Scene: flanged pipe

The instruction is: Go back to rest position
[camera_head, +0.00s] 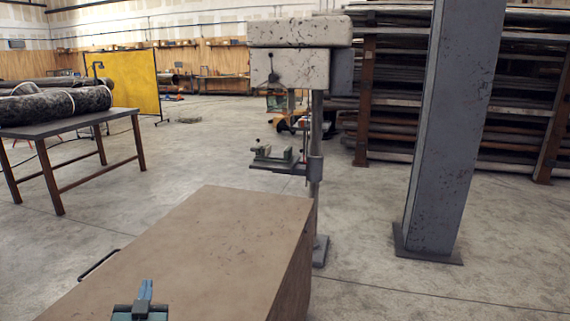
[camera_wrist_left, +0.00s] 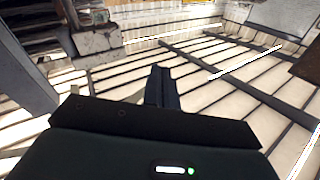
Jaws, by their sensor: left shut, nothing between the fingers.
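My left gripper (camera_head: 145,288) shows at the bottom edge of the head view, with its blue fingers pointing up and together. My right gripper is in neither view.
A drill press (camera_head: 300,65) stands behind the brown table. A grey column (camera_head: 450,130) rises at right, before racks of stacked material (camera_head: 400,110).

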